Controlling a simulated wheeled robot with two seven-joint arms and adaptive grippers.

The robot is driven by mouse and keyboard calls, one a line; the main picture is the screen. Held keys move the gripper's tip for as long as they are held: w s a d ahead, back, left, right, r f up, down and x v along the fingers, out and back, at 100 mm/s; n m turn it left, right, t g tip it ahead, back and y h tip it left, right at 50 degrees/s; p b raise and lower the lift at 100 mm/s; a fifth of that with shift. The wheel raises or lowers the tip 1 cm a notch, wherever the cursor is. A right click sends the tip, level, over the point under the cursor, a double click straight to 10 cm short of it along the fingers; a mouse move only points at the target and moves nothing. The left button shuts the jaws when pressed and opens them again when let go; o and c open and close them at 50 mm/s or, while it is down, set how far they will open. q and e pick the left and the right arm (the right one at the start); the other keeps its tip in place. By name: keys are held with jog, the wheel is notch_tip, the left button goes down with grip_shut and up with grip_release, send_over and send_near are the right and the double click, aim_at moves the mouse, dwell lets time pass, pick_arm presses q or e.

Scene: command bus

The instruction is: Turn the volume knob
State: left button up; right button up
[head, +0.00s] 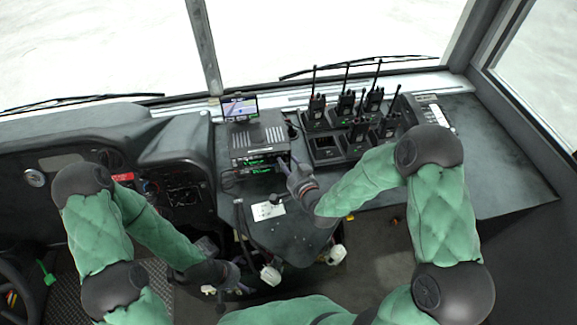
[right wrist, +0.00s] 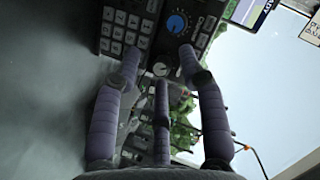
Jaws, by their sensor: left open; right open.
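The radio unit (head: 258,145) is a dark box with lit green displays on its front, standing on the dashboard. In the right wrist view a large blue-marked knob (right wrist: 177,22) shows on a black panel with a keypad (right wrist: 122,25). A smaller pale knob (right wrist: 161,69) lies lower, in the gap between my fingers. Which knob is the volume knob I cannot tell. My right gripper (head: 288,164) is open and empty, close in front of the radio's right side. Its fingertips also show in the right wrist view (right wrist: 159,58); contact is unclear. My left gripper (head: 236,282) is open, low by the floor.
A small navigation screen (head: 239,107) stands behind the radio. Several handheld radios (head: 348,110) with upright antennas sit in a charger (head: 325,150) to the right. A white card (head: 268,210) lies in front of the radio. The counter (head: 485,165) at the far right is clear.

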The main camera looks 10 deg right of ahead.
grip_shut()
dwell(0.4)
